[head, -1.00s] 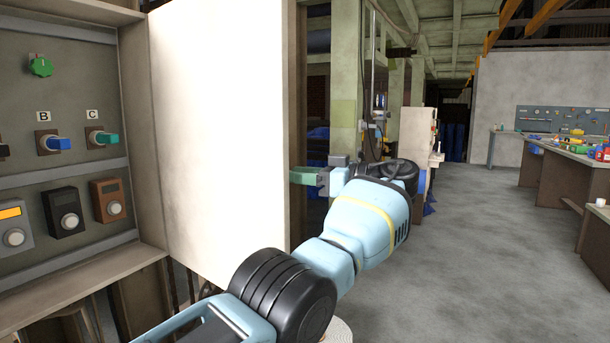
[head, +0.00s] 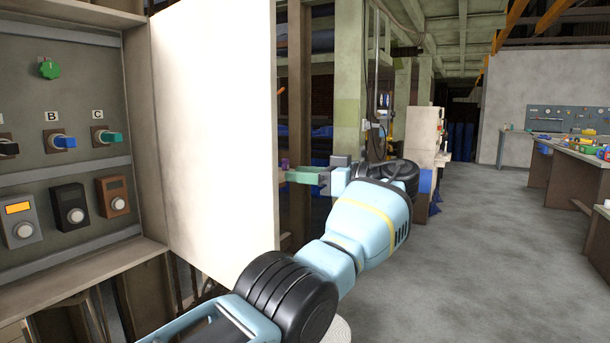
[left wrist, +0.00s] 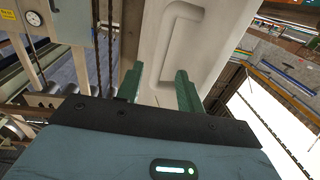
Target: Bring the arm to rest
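My left gripper (head: 291,175) has green fingers and is beside the free right edge of the pale cabinet door (head: 212,130) in the head view. In the left wrist view the two fingers of my left gripper (left wrist: 158,88) stand apart with nothing held between them. Beyond them is a pale panel with a raised handle-like shape (left wrist: 182,45). Whether the fingers touch it is unclear. My left arm reaches forward from the bottom of the head view. My right gripper is not in view.
The open cabinet at left holds a panel (head: 75,165) with a green dial (head: 49,69), labelled switches and several knob boxes. Workbenches (head: 565,180) with tools stand at far right. The grey floor (head: 450,260) between is clear.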

